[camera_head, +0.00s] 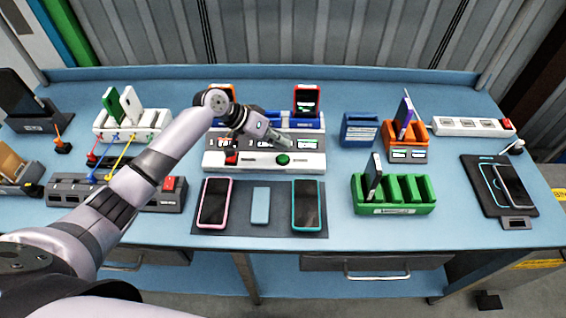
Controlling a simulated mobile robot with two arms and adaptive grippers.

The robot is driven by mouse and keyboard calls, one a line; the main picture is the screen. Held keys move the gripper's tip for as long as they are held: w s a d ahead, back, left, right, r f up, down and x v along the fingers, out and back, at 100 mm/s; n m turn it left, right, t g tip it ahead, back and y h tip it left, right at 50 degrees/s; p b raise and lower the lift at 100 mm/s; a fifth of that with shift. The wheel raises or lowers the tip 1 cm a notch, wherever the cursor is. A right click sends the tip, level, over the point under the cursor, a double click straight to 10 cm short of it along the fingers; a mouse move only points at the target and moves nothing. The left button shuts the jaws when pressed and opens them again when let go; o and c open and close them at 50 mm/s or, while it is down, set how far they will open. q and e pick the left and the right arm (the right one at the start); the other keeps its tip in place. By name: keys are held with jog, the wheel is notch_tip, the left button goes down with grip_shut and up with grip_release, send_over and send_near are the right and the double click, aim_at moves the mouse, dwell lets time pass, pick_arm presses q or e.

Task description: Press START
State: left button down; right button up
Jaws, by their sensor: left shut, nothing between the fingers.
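A white control panel (300,162) stands at the middle of the blue bench, with a row of small displays. A round green button (283,159) sits on its front, right of centre; a red one (231,158) sits at the left. Labels are too small to read, so I cannot tell for sure which is START. My left gripper (286,142) is shut and empty. Its tip is over the panel, just behind the green button in the picture; I cannot tell whether it touches the panel. My right gripper is not in view.
A dark mat (259,228) with phones lies in front of the panel. A green slotted rack (395,206) stands to the right, a white power strip (473,126) behind it. A grey strip with cables (68,198) is at the left. Bare bench shows right of the panel.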

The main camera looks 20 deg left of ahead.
pick_arm(q)
jog(key=shift+f, duration=0.6)
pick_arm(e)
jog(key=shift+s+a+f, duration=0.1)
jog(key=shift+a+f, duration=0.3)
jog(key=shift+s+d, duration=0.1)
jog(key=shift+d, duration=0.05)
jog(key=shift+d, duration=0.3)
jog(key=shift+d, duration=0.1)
pick_arm(q)
jog(key=shift+f+b, duration=0.3)
jog(key=shift+f, duration=0.1)
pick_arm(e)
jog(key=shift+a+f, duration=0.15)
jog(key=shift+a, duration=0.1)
